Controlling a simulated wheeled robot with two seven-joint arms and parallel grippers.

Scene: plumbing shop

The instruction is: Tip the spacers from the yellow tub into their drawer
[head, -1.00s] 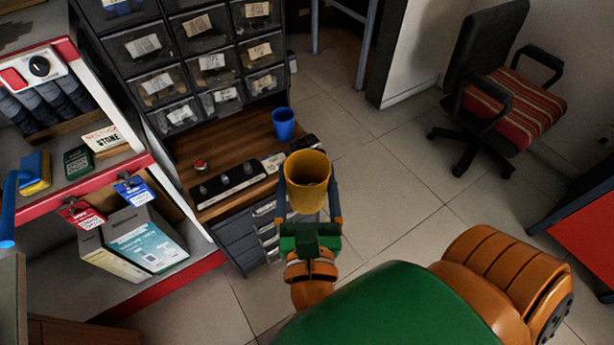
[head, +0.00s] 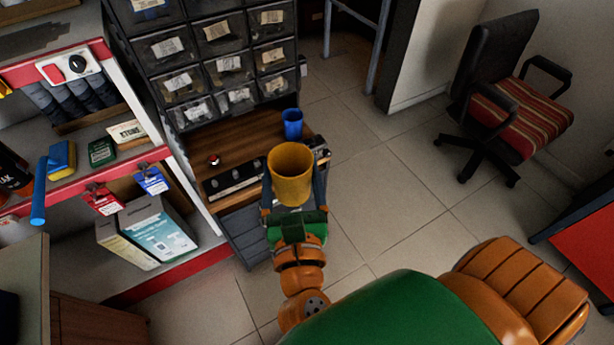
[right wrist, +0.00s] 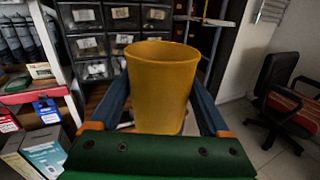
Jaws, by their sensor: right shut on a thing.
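The yellow tub (head: 291,178) is held upright by my right gripper (head: 293,198), with one finger on each side of it. It also fills the middle of the right wrist view (right wrist: 160,85). In the head view it is in front of the wooden counter, partly covering its right front part. The tub's contents cannot be made out. A cabinet of small labelled drawers (head: 223,65) stands behind the counter; these drawers look closed. Which drawer is for the spacers I cannot tell. My left gripper is not in view.
A blue cup (head: 292,124) stands at the right end of the wooden counter (head: 235,140). Red-edged shelves (head: 120,185) with boxes are at left. Open tiled floor lies right, toward a striped chair (head: 508,108).

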